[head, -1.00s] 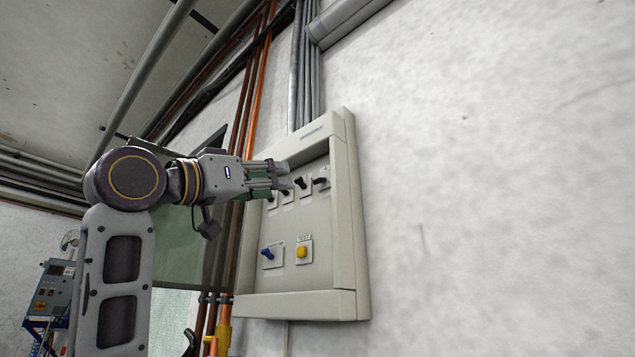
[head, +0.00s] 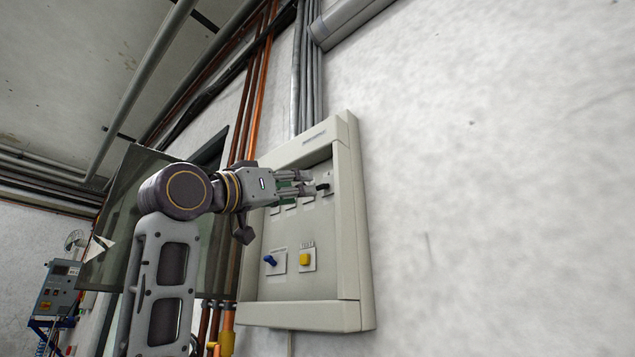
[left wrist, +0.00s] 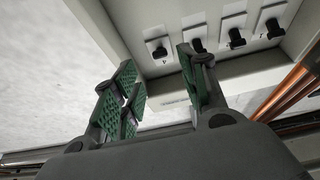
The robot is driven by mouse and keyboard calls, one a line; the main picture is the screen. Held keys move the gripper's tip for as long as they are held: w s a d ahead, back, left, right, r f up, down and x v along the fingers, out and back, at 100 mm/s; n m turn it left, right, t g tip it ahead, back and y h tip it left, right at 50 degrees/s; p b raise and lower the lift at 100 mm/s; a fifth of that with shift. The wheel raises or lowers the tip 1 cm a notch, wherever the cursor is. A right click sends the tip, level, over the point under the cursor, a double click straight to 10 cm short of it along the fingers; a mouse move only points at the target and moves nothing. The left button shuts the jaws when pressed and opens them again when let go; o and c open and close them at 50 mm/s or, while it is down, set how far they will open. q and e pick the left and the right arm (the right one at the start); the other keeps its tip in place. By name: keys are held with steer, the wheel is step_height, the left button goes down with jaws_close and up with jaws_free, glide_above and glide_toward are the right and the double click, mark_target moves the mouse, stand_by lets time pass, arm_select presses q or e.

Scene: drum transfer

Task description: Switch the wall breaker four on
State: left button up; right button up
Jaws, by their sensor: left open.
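The grey breaker panel (head: 352,240) is fixed to the wall, with a row of black rotary switches in its recess. The rightmost switch (head: 322,188) in the head view lies just beyond my left gripper's tips. My left gripper (head: 308,182) is open and empty, and hides parts of the other switches. In the left wrist view, the leftmost switch (left wrist: 160,51), on a white plate, shows beyond the gap between the green-padded fingers of the left gripper (left wrist: 158,68). I cannot tell whether the fingers touch it. My right gripper is not in view.
Below the row are a blue switch (head: 270,260) and a yellow button (head: 305,259). The panel's raised frame surrounds the recess. Copper pipes (head: 240,130) run left of the panel. Bare wall (head: 480,180) lies to the right.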

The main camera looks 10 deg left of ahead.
mark_target(319, 187)
arm_select(q)
steer(key=shift+p+x, duration=1.55)
steer(key=shift+x, duration=2.4)
steer(key=shift+c, duration=0.4)
jaws_close()
